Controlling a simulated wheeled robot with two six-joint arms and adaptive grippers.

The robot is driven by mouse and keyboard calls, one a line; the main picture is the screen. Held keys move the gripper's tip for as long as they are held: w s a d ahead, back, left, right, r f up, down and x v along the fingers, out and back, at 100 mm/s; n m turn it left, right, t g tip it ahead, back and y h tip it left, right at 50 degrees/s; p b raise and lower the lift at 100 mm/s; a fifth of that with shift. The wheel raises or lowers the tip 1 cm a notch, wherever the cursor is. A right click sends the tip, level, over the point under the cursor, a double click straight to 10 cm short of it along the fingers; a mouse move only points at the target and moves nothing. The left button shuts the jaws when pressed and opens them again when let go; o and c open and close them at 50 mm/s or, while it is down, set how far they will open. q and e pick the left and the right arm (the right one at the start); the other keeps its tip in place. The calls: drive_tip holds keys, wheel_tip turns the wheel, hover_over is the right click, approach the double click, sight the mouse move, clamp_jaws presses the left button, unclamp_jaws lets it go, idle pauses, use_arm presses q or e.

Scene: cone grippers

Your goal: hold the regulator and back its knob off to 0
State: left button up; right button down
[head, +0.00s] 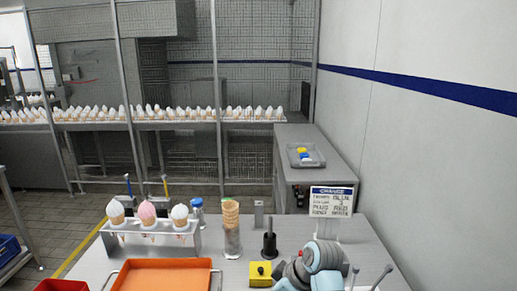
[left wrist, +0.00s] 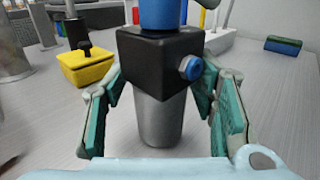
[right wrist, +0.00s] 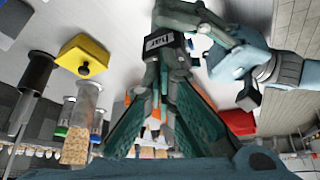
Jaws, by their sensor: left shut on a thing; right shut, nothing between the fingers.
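The regulator (left wrist: 158,58) stands upright in the left wrist view, with a black body, a silver bowl below and a blue port on its right side. Its blue knob (left wrist: 160,14) is cut off by the top edge, so its setting cannot be read. My left gripper (left wrist: 160,80) is shut on the black body, one finger on each side. My right gripper (right wrist: 165,72) is shut and empty in the right wrist view. A small dark labelled face (right wrist: 158,42) shows by its fingertips; contact with the knob cannot be told. In the head view my arm hides the regulator.
A yellow block (head: 260,274) with a black knob is close by on the bench. An orange tray (head: 160,275), a cone rack (head: 150,240) and a sign (head: 331,200) also stand there. Bare bench (head: 365,250) shows at right.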

drive_tip(key=shift+s+a, duration=0.2)
drive_tip(key=shift+s, duration=0.05)
drive_tip(key=shift+s+a, duration=0.3)
drive_tip(key=shift+s, duration=0.25)
drive_tip(key=shift+a, duration=0.1)
idle(0.4)
drive_tip(key=shift+s, duration=0.1)
drive_tip(key=shift+w+d+r, duration=0.85)
drive_tip(key=shift+d+r, duration=0.05)
drive_tip(key=shift+r, duration=2.55)
wheel_tip(320, 180, down, 7)
